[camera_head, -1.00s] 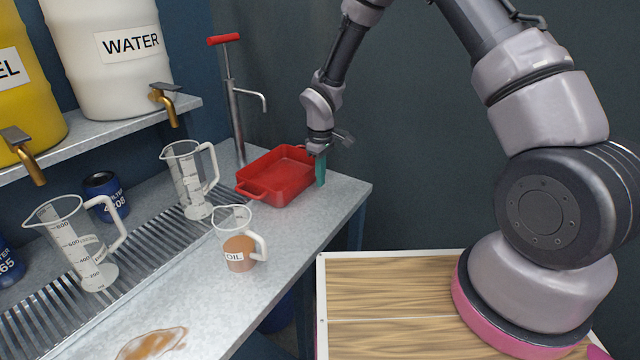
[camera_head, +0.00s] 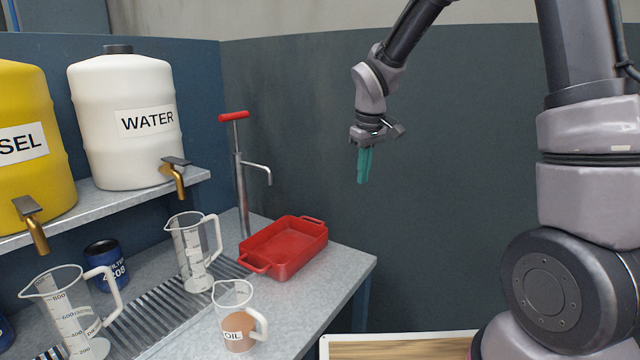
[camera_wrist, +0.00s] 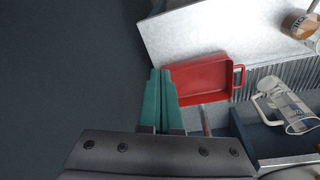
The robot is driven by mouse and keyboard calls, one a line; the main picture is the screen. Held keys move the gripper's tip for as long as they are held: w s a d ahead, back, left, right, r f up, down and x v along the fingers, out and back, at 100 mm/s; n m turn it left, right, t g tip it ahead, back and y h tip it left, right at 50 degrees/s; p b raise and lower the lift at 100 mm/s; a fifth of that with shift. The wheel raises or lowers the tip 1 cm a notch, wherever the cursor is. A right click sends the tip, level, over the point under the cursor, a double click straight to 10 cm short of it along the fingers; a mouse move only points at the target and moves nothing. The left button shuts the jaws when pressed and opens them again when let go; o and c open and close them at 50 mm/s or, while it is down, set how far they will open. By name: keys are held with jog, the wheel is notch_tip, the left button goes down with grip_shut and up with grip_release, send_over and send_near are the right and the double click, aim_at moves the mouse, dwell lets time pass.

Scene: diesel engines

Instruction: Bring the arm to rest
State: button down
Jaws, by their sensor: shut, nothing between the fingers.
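My gripper (camera_head: 364,166) hangs in the air to the right of the bench and above its level, with its green fingers pointing down. The fingers are together and empty. In the wrist view the closed green fingers (camera_wrist: 162,100) show in front of the dark wall and the left end of the red tray (camera_wrist: 203,76). My arm reaches up out of the top of the head view and comes down to the gripper.
The metal bench (camera_head: 345,272) holds a red tray (camera_head: 285,247), clear measuring jugs (camera_head: 192,250), an oil jug (camera_head: 238,325), a blue can (camera_head: 106,262) and a hand pump (camera_head: 241,190). White water (camera_head: 125,120) and yellow (camera_head: 25,140) barrels stand on a shelf. Space around my gripper is clear.

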jog(key=s+d+r+m+t, duration=0.1)
jog(key=s+d+r+m, duration=0.25)
jog(key=r, duration=0.25)
jog(key=s+d+r+m+t, duration=0.1)
jog(key=s+d+r+m, duration=0.1)
jog(key=s+d+r, duration=0.35)
jog(key=s+d+r+m+t, duration=0.1)
jog(key=s+d+r+m, duration=0.1)
jog(key=s, duration=0.4)
jog(key=s+d+r+m+t+y, duration=0.1)
jog(key=s+d+r+m+t, duration=0.1)
jog(key=s, duration=0.4)
notch_tip(320, 180, up, 2)
jog(key=shift+d+r+m+y, duration=0.1)
jog(key=shift+d+m+y, duration=0.2)
jog(key=shift+d+m, duration=0.25)
jog(key=shift+a, duration=0.15)
